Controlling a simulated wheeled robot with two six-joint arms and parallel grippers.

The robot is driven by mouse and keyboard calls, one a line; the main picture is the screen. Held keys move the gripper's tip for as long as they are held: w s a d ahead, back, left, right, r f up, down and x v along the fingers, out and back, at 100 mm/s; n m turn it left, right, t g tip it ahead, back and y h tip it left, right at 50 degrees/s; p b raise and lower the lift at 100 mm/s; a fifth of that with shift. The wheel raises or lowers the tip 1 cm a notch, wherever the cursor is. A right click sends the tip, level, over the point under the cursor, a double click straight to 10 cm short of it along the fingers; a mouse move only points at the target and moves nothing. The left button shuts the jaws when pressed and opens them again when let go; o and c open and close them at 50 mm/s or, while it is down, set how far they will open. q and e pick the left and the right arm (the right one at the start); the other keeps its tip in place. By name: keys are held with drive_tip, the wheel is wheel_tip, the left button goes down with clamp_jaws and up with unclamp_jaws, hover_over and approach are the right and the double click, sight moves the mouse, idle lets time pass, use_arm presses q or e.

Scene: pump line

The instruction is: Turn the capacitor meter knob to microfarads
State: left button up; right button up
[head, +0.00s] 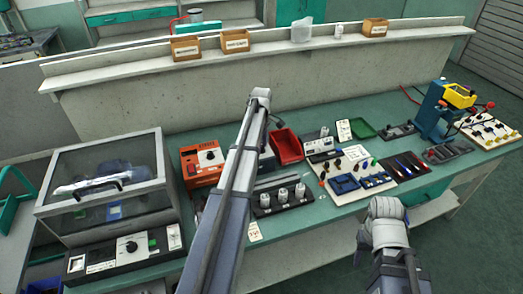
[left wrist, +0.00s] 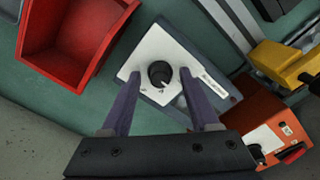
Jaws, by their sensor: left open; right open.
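The capacitor meter (left wrist: 147,52) is a dark grey-blue box with a white face, and a round black knob (left wrist: 161,74) sits on that face. The knob's pale pointer mark faces the bottom of the left wrist view, slightly right. The scale labels are too small to read. My left gripper (left wrist: 157,78) is open, with one finger on each side of the knob and gaps between; contact with the face cannot be told. In the head view my left arm hides most of the meter (head: 268,161). My right gripper (head: 360,255) is low at the right, empty, its fingers barely visible.
A red bin (left wrist: 70,38) lies close beside the meter, and an orange instrument (left wrist: 270,123) is on its other side. A black rack with white-topped pieces (head: 284,199) stands in front. A clear-lidded cabinet (head: 105,185) fills the bench's left end.

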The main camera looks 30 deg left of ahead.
use_arm(q)
drive_tip(key=shift+c, duration=0.2)
clamp_jaws()
idle(0.3)
